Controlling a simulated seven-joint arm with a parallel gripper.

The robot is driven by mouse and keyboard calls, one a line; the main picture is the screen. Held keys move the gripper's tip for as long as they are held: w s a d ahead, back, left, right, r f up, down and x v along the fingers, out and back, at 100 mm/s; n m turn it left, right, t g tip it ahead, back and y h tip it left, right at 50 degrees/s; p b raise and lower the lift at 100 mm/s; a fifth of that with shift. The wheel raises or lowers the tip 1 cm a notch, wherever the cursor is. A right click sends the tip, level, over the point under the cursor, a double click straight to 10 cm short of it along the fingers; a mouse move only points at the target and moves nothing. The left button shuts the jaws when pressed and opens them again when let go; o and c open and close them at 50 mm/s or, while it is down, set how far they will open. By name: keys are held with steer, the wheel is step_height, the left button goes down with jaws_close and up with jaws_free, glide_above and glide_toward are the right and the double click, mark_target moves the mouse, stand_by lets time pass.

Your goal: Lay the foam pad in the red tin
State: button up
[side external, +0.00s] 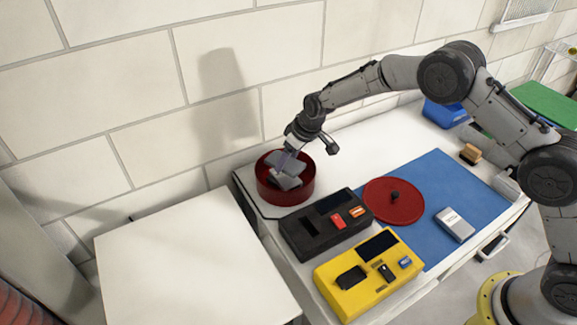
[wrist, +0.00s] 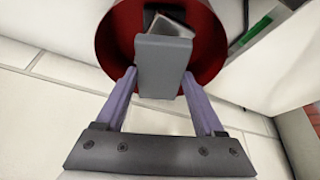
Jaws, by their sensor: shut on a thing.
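The red tin (side external: 268,190) is round and open, at the far left end of the white counter; its red wall (wrist: 112,38) also shows in the wrist view. My gripper (side external: 289,158) points down over the tin. It is shut on a grey block, which looks like the foam pad (side external: 285,163); in the wrist view the pad (wrist: 163,62) sits between the two purple fingers (wrist: 159,78). The pad is tilted, at the tin's mouth. A grey and dark item (side external: 287,183) lies inside the tin below it. Whether the two touch is unclear.
A red lid with a black knob (side external: 378,207) and a white-grey pack (side external: 454,225) lie on a blue mat (side external: 437,177). A black case (side external: 310,238) and a yellow case (side external: 345,292) stand near the tin. A blue bin (side external: 444,113) is at the back.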

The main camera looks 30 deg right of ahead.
mark_target(291, 164)
steer(key=shift+f, duration=1.45)
steer(key=shift+f, duration=0.45)
steer(key=shift+f, duration=0.1)
steer(key=o, duration=1.3)
steer(key=v, duration=1.3)
steer(key=shift+w+a, duration=0.1)
steer(key=shift+w, duration=0.05)
steer(key=shift+r, duration=0.2)
